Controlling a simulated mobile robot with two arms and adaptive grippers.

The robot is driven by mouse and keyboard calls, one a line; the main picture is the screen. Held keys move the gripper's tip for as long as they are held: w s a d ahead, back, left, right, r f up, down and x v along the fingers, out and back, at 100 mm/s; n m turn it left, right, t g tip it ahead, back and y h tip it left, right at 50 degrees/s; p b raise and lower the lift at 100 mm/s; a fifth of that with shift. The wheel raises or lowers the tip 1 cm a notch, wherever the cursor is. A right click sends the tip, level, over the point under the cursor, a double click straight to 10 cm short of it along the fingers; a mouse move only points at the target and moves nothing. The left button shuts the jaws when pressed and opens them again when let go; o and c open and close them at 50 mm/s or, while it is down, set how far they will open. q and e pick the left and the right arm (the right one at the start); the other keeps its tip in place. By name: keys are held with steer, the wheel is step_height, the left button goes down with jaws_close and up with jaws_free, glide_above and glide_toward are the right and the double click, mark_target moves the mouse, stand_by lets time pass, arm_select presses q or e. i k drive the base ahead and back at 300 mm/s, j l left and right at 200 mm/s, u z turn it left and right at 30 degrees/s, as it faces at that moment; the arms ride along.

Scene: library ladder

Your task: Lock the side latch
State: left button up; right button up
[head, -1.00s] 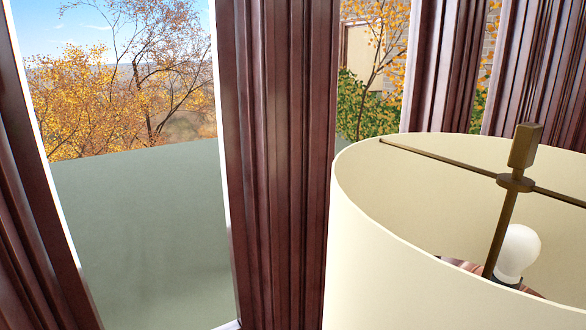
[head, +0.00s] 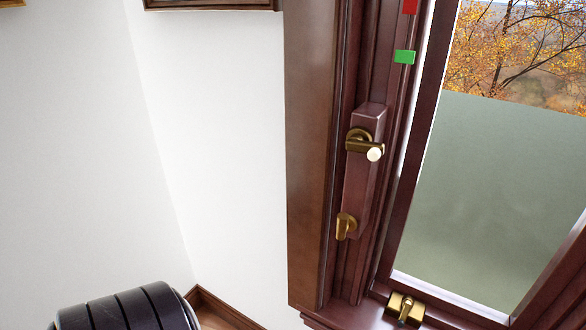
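A brass side latch (head: 360,143) with a short lever and a pale round end sits on a raised wooden block on the window's left jamb. A smaller brass turn piece (head: 345,226) sits lower on the same block. A green tab (head: 404,57) and a red tab (head: 410,6) stick out from the frame above the latch; the red one is cut off by the top edge. I cannot tell from this view whether the latch is locked. Neither of my grippers is in view.
The frosted window pane (head: 490,200) is right of the latch. Another brass fitting (head: 405,308) sits at the pane's bottom edge. A white wall (head: 220,130) is on the left. A dark, ribbed, rounded piece (head: 125,308), perhaps furniture, stands at the lower left.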

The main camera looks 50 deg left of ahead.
mark_target(342, 226)
steer(key=k+j+u, duration=0.1)
steer(key=u, duration=1)
